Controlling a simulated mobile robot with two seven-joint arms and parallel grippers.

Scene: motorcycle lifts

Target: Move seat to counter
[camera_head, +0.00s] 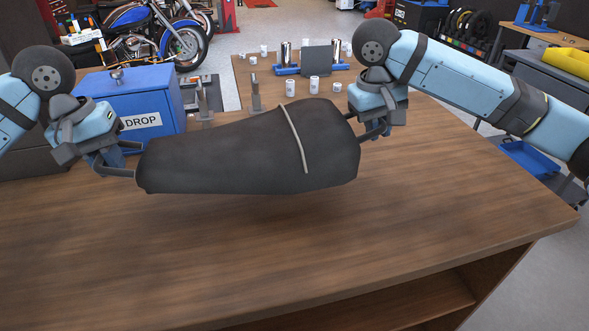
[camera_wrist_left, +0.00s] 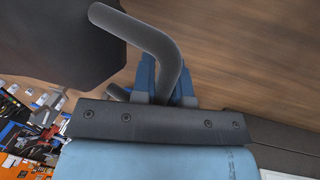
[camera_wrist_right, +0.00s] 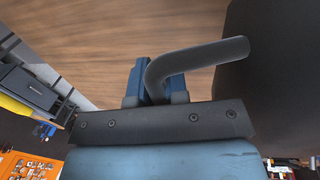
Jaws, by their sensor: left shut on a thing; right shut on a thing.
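The black motorcycle seat (camera_head: 230,150) with a tan strap across it is held level over the wooden counter (camera_head: 330,240); a shadow lies on the counter below it. I cannot tell the exact gap to the counter.
A blue box marked DROP (camera_head: 140,105) stands behind the counter's left part. White cups (camera_head: 314,84) and a blue fixture (camera_head: 300,70) stand on a surface behind. The counter's front and right parts are clear. A motorcycle (camera_head: 150,40) stands at the back left.

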